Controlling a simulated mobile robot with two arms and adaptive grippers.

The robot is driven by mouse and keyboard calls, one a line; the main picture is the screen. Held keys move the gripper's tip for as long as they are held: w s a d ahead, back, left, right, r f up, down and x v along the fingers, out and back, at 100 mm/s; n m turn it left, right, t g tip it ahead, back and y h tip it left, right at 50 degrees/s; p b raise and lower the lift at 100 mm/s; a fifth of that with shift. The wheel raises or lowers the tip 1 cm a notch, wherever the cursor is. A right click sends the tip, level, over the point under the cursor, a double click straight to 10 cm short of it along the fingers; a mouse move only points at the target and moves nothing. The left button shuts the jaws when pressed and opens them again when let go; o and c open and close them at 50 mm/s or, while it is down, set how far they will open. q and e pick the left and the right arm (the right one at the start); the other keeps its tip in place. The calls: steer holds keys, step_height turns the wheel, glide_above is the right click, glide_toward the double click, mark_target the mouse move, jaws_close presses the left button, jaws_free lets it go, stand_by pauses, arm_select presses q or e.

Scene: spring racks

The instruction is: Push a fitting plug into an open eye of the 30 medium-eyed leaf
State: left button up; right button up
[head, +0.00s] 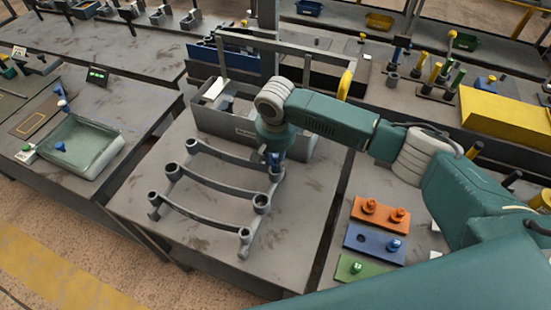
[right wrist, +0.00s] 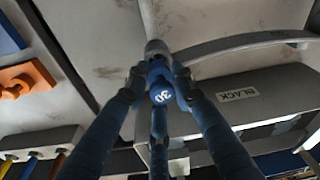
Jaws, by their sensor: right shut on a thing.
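Three curved grey leaves lie on the middle table, each with an eye at both ends: a far leaf (head: 232,157), a middle leaf (head: 215,188) and a near leaf (head: 200,218). My right gripper (head: 275,160) points down at the right eye of the far leaf, shut on a blue plug. In the right wrist view the plug (right wrist: 161,96) shows a white 30 between the fingers, close to the grey eye (right wrist: 157,48). Whether it is inside the eye I cannot tell; the fingers hide the contact. My left gripper is out of view.
A grey box (head: 225,122) stands right behind the far leaf. On the right are an orange board (head: 381,227), a blue board (head: 376,251) with one bare hole and one plug, and a green board (head: 373,271). A glassy tray (head: 95,160) sits on the left table.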

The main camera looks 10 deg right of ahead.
steer(key=shift+f, duration=1.1)
steer(key=o, duration=1.5)
steer(key=shift+o, duration=0.2)
steer(key=shift+r+p, duration=0.3)
steer(key=shift+r, duration=3.25)
